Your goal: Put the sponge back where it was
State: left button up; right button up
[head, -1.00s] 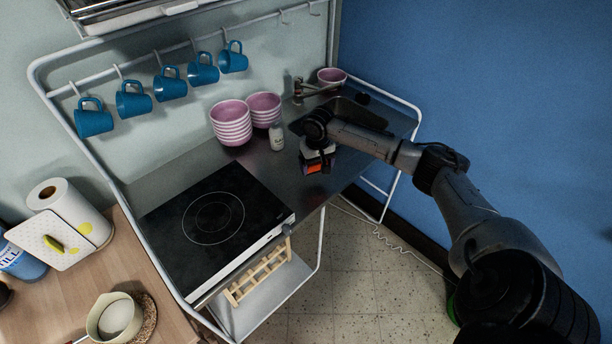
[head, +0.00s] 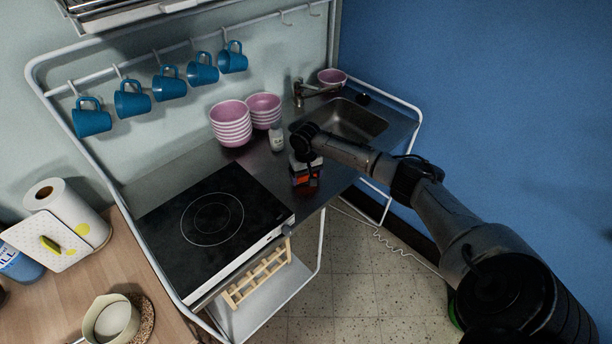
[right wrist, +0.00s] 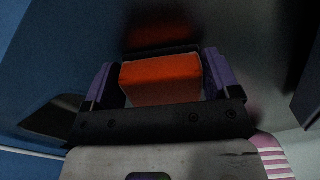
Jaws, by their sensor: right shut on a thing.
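The sponge (right wrist: 162,78) is an orange-red block in the right wrist view, held between the two purple-padded fingers of my right gripper (right wrist: 160,85). In the head view the right gripper (head: 306,178) points down over the steel counter (head: 262,166), between the black cooktop and the sink, with a bit of the orange sponge (head: 301,181) showing. A reddish reflection shows on the surface beyond the sponge in the wrist view. I cannot tell whether the sponge touches the counter. My left gripper is not in view.
The sink (head: 350,118) with its faucet (head: 312,92) lies behind the arm. Stacked pink bowls (head: 231,125) and a small white bottle (head: 277,138) stand at the back of the counter. The black cooktop (head: 215,217) is to the left. Blue mugs (head: 170,84) hang above.

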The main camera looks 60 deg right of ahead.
jog(key=o, duration=0.7)
jog(key=shift+f, duration=0.1)
jog(key=shift+r, duration=0.4)
notch_tip(320, 180, up, 10)
jog(key=shift+f+p, duration=0.2)
jog(key=shift+p, duration=0.45)
jog(key=shift+r, duration=1)
